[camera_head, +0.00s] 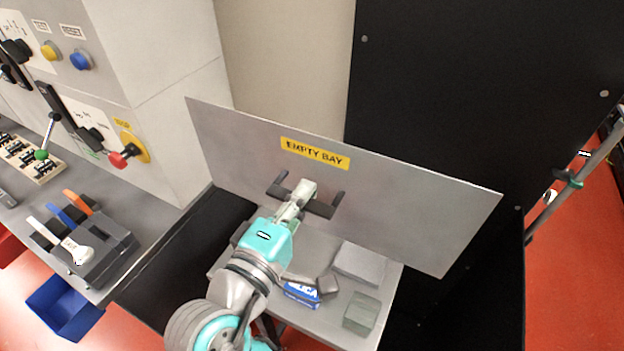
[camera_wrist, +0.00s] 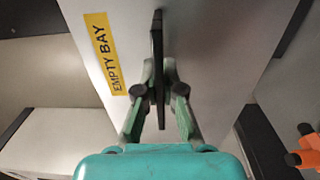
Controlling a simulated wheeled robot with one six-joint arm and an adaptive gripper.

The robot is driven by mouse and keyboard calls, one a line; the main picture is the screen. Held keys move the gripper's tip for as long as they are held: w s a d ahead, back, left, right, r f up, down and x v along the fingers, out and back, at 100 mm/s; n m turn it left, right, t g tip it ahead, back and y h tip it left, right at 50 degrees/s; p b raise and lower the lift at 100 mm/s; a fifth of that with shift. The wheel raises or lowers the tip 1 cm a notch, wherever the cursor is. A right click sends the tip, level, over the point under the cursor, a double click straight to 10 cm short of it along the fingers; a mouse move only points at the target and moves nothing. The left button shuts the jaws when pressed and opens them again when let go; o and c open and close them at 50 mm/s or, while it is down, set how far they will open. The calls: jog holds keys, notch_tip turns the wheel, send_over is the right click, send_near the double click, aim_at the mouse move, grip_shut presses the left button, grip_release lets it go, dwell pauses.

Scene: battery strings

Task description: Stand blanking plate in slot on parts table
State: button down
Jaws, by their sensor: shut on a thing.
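The blanking plate (camera_head: 400,210) is a wide, flat grey metal sheet with a yellow "EMPTY BAY" label. It stands near upright in the head view, tilted in the picture with its right end lower. My gripper (camera_head: 306,192) is shut on the dark handle (camera_head: 322,210) at the middle of the plate's face. In the wrist view, the fingers (camera_wrist: 160,92) close from both sides on the dark handle bar, with the plate (camera_wrist: 215,50) behind it. The parts table (camera_head: 345,312) is partly hidden below the plate. I cannot make out the slot.
On the parts table lie a blue "SILICA" packet (camera_head: 301,293), a grey block (camera_head: 360,262) and a grey-green block (camera_head: 361,313). A control cabinet (camera_head: 165,60) with knobs stands left.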

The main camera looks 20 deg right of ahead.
dwell(0.3)
jog(key=x, duration=1.2)
notch_tip(320, 180, down, 11)
dwell(1.7)
jog(key=shift+f, duration=0.45)
dwell(0.5)
jog(key=c, duration=1.2)
grip_release()
jog(key=shift+f, duration=0.15)
jog(key=v, duration=1.2)
